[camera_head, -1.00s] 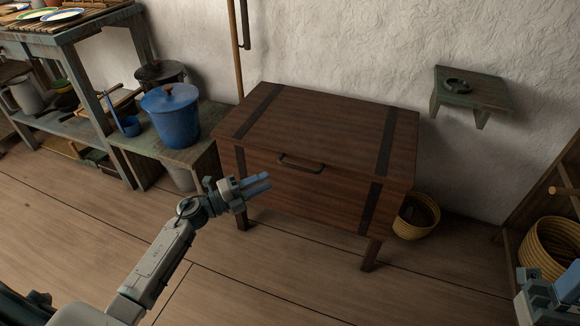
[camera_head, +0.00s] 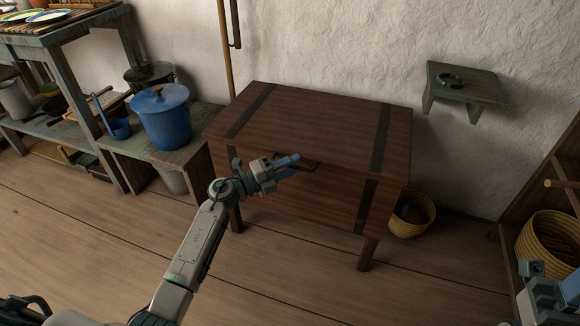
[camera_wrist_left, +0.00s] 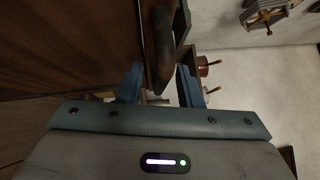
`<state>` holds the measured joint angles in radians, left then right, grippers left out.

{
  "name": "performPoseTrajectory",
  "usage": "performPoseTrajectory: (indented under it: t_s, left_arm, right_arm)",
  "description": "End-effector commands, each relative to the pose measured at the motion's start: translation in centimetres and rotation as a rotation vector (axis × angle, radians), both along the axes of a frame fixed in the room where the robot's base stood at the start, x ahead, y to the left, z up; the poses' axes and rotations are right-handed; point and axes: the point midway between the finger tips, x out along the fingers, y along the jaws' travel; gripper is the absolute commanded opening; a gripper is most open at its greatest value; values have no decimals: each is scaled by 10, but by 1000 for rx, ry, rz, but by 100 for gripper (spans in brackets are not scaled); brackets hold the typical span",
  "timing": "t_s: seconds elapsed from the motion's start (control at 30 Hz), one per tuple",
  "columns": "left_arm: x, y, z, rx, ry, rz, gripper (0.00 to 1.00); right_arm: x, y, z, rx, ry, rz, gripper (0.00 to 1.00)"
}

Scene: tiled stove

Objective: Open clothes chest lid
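The clothes chest (camera_head: 290,196) is dark brown wood with black bands, and its lid (camera_head: 315,116) is shut. Its handle (camera_head: 310,166) on the front is partly hidden by my left gripper (camera_head: 288,160) in the head view. In the left wrist view, the handle (camera_wrist_left: 161,48) is a dark curved bar lying between the two blue fingers of my left gripper (camera_wrist_left: 159,84). Those fingers are open, with gaps seen beside the bar. My right gripper (camera_head: 560,288) is at the lower right, far from the chest; its opening is unclear.
A blue lidded pot (camera_head: 162,116) stands on a low bench (camera_head: 176,156) left of the chest. A woven basket (camera_head: 412,216) sits right of it. A green wall shelf (camera_head: 466,90) hangs behind to the right. The floor in front is clear.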

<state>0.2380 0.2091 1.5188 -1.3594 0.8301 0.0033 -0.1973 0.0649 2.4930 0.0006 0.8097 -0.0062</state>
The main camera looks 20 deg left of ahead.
Motion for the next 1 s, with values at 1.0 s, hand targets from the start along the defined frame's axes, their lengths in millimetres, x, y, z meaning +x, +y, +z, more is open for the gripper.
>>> performPoseTrajectory:
  t_s: [1.0]
  left_arm:
    - [0,0,11,0,14,1,0]
  right_arm:
    - [0,0,11,0,3,1,45]
